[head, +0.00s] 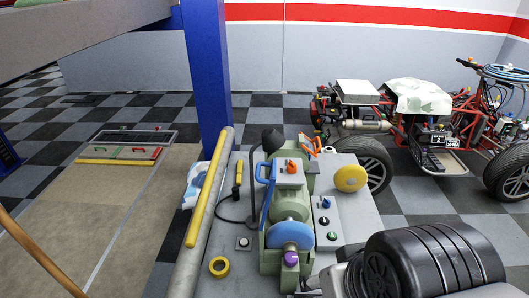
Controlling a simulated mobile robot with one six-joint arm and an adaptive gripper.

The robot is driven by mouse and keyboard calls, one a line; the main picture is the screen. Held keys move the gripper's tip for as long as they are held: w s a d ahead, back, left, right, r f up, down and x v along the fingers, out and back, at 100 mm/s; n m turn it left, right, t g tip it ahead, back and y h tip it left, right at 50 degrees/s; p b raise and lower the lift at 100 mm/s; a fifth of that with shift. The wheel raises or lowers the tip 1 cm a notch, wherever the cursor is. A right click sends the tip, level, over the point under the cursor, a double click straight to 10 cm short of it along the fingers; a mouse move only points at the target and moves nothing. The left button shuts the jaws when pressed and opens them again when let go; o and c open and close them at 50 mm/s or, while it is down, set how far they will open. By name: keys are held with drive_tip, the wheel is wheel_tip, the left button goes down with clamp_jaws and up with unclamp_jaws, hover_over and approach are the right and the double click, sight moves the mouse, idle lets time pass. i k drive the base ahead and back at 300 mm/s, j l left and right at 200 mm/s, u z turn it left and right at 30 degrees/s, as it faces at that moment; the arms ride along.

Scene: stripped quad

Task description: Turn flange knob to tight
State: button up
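A green bench machine (285,180) stands on the grey workbench in the middle of the head view. A pale blue disc (289,234) is mounted on its near side. A small purple knob (291,259) sits just in front of and below the disc; it may be the flange knob, but no label is readable. Its turn position and any tight mark are too small to tell. I cannot make out my gripper's fingers in this view, so their place relative to the knob does not show.
A yellow bar (209,190) lies along the bench's left edge, with a yellow ring (219,267) nearby. A yellow disc (350,178) and several small buttons are right of the machine. A large black ribbed body (440,258) fills the lower right. A blue post (207,75) rises behind.

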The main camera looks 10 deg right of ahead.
sight(291, 258)
drive_tip(key=k+j+z, duration=0.3)
drive_tip(key=j, duration=0.3)
drive_tip(key=k+j+z, duration=0.25)
drive_tip(key=j, duration=0.35)
drive_tip(key=k+j+z, duration=0.3)
drive_tip(key=k+j, duration=0.1)
drive_tip(key=j, duration=0.1)
